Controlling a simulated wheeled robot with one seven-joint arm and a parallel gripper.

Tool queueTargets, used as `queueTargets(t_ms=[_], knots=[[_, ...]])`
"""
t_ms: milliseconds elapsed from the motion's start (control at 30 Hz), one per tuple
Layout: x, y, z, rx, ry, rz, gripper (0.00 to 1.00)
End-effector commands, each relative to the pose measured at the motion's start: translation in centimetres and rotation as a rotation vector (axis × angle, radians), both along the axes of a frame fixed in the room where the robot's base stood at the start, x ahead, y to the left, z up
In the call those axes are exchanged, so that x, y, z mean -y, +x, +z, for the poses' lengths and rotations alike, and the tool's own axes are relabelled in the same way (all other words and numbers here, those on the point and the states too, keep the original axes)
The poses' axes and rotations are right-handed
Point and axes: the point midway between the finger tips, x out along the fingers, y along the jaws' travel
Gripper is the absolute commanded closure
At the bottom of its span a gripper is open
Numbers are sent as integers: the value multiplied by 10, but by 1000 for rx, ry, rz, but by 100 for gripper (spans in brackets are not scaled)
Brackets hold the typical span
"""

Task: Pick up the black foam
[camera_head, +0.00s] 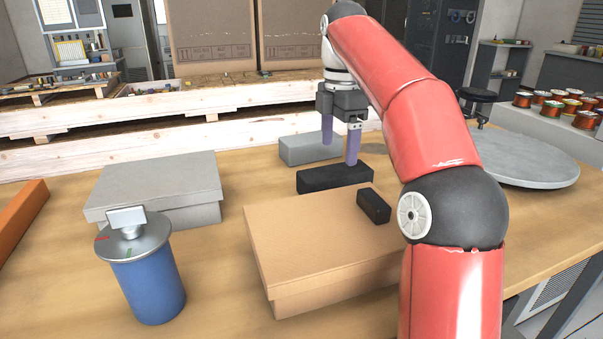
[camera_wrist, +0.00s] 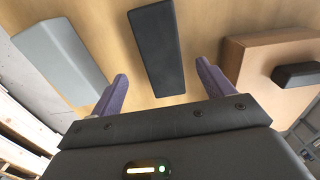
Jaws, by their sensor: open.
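A long black foam block (camera_head: 335,178) lies flat on the wooden table, behind the cardboard box. In the wrist view the black foam (camera_wrist: 156,48) lies ahead of the fingers, its near end between the two purple fingertips in the picture. My gripper (camera_head: 339,155) is open and points down above and close to the black foam, with nothing between its fingers. The wrist view shows the fingers spread on either side (camera_wrist: 161,75). A smaller black block (camera_head: 373,206) lies on the cardboard box; it also shows in the wrist view (camera_wrist: 297,74).
A grey block (camera_head: 310,149) lies just behind the foam. The cardboard box (camera_head: 315,238) stands in front. A grey lidded box (camera_head: 158,188) and a blue canister (camera_head: 148,285) stand left. A grey round disc (camera_head: 525,160) is at the right. A wooden pallet (camera_head: 180,119) is behind.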

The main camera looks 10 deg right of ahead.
Motion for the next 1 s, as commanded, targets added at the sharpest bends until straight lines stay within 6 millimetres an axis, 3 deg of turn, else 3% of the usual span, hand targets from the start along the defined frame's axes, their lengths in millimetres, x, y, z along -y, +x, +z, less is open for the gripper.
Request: queueTargets(t_ms=[367, 633, 933, 1000], knots=[[2, -1, -35, -2, 0, 0, 20], [3, -4, -73, -2, 0, 0, 20], [3, -3, -78, -1, 1, 0, 20], [3, -3, -78, -1, 1, 0, 27]])
